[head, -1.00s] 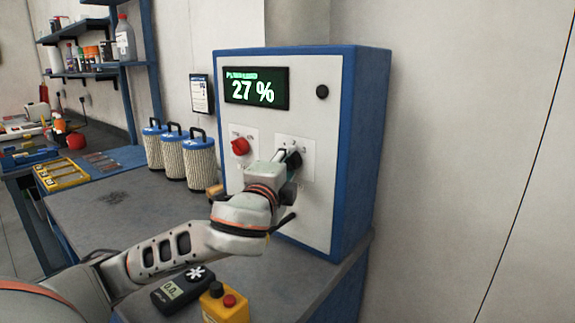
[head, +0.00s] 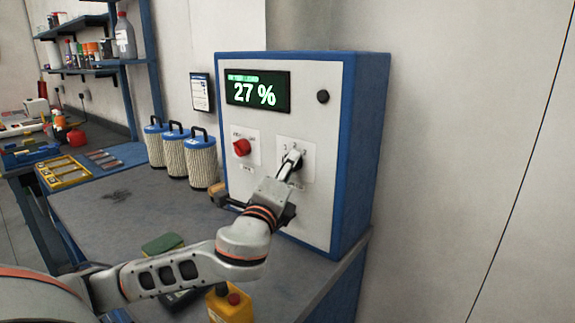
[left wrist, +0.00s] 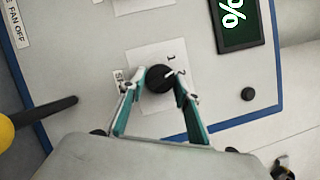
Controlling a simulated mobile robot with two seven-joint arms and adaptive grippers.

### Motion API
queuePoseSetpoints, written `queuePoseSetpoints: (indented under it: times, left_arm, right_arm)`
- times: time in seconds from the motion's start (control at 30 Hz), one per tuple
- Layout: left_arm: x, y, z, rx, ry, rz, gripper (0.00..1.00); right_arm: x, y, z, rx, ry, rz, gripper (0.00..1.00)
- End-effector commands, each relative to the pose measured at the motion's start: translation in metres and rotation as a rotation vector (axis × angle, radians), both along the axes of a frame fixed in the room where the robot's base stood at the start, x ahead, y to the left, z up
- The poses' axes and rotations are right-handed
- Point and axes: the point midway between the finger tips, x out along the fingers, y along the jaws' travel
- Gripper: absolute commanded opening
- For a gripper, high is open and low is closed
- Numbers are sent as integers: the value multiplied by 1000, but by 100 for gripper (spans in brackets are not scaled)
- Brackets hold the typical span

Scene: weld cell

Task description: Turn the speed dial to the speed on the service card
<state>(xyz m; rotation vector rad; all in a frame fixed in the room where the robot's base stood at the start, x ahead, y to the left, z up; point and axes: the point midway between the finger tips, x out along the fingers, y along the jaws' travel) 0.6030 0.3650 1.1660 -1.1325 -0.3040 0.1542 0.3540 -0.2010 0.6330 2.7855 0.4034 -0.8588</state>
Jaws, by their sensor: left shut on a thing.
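The black speed dial (left wrist: 160,78) sits on a white plate on the cabinet front. Its light mark points right in the left wrist view, away from the partly hidden label. A "1" shows beside it; I cannot tell which number it points at. My left gripper (head: 292,162) is shut on the dial, with one finger on each side of it, as the left wrist view shows (left wrist: 157,88). The display (head: 257,92) reads 27 %. A card in a dark blue frame (head: 201,92) hangs on the wall left of the cabinet; its text is too small to read.
A red knob (head: 241,147) is left of the dial and a black button (head: 323,97) is at the upper right. Several pleated filters (head: 200,162) stand left of the cabinet. A yellow box with a red button (head: 228,305) is under my forearm. The bench (head: 105,215) is mostly clear.

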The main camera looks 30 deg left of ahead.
Motion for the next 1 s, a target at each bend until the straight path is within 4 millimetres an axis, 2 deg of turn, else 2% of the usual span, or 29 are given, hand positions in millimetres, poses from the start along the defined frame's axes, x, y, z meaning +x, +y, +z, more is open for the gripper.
queuePoseSetpoints:
  times: [0.2, 0.5, 1.0]
  left_arm:
    - [0, 2, -2, 166, -12, 2, 10]
    - [1, 3, -3, 308, -24, 2, 10]
    - [1, 3, -1, 352, -30, 3, 10]
  right_arm:
    - [0, 0, 0, -2, 0, 0, 0]
    - [1, -1, 2, -1, -4, -1, 0]
    - [3, -1, 4, 0, -7, -1, 0]
